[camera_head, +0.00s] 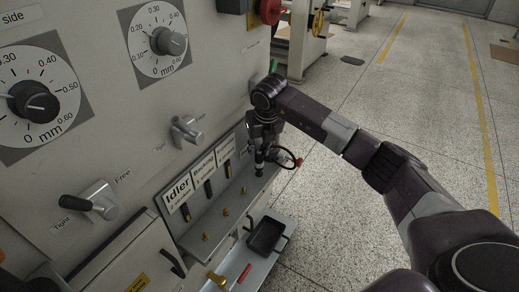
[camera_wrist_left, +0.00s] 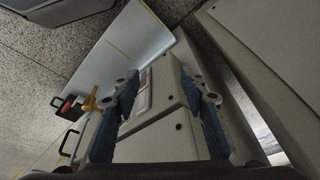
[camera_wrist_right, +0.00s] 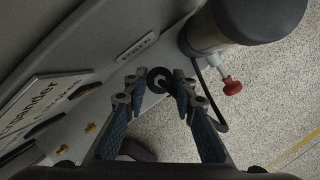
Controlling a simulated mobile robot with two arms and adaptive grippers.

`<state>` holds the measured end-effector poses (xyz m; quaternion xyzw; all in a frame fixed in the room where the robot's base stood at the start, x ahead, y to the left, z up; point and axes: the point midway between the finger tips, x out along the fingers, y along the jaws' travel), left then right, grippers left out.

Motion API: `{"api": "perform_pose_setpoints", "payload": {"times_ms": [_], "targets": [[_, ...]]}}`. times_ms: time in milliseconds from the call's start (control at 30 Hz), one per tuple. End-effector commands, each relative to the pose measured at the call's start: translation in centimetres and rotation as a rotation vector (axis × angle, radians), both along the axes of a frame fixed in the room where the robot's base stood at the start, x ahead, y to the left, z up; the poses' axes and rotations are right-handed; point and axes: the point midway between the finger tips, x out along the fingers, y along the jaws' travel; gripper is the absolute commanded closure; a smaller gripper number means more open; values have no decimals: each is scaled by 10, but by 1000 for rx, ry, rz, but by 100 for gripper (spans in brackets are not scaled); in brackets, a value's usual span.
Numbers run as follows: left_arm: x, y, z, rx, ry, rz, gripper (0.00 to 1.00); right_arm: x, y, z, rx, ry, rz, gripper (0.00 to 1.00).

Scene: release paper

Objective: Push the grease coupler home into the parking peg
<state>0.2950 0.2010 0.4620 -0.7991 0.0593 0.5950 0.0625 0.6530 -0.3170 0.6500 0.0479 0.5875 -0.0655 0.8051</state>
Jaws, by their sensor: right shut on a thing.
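My right gripper (camera_head: 262,148) is over the far end of the shelf below the white labels. It is shut on the dark grease coupler (camera_head: 259,160), which points down towards the shelf. In the right wrist view the coupler (camera_wrist_right: 159,80) shows as a dark ring between the fingertips. A black hose (camera_head: 286,150) loops beside it. I cannot pick out the parking peg; whether the coupler touches one is hidden. My left gripper (camera_wrist_left: 164,92) is out of the head view. In its own wrist view its fingers are apart with nothing between them, facing a pale grey box.
Several brass fittings (camera_head: 225,212) stand along the shelf (camera_head: 215,225). A black tray (camera_head: 266,236) and a red stick (camera_head: 244,272) lie lower down. A dark cylinder (camera_wrist_right: 225,22) and a red knob (camera_wrist_right: 232,86) are close to the right gripper.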

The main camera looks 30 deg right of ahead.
Motion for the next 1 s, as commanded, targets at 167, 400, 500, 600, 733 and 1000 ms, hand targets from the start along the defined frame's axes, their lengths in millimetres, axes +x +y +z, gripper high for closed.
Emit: {"api": "perform_pose_setpoints", "payload": {"times_ms": [167,400,500,600,733,1000], "targets": [[-2,1,5,1,1,1,60,0,0,-2,0,-1,0,100],[-2,1,11,0,-8,1,60,0,0,-5,0,-1,0,100],[-3,2,13,2,-6,2,60,0,0,-7,0,-1,0,100],[-5,2,15,3,-3,1,60,0,0,-8,0,-1,0,100],[-5,2,19,4,-9,0,60,0,0,-10,0,-1,0,100],[-9,3,24,4,-5,0,60,0,0,-13,0,0,0,100]]}}
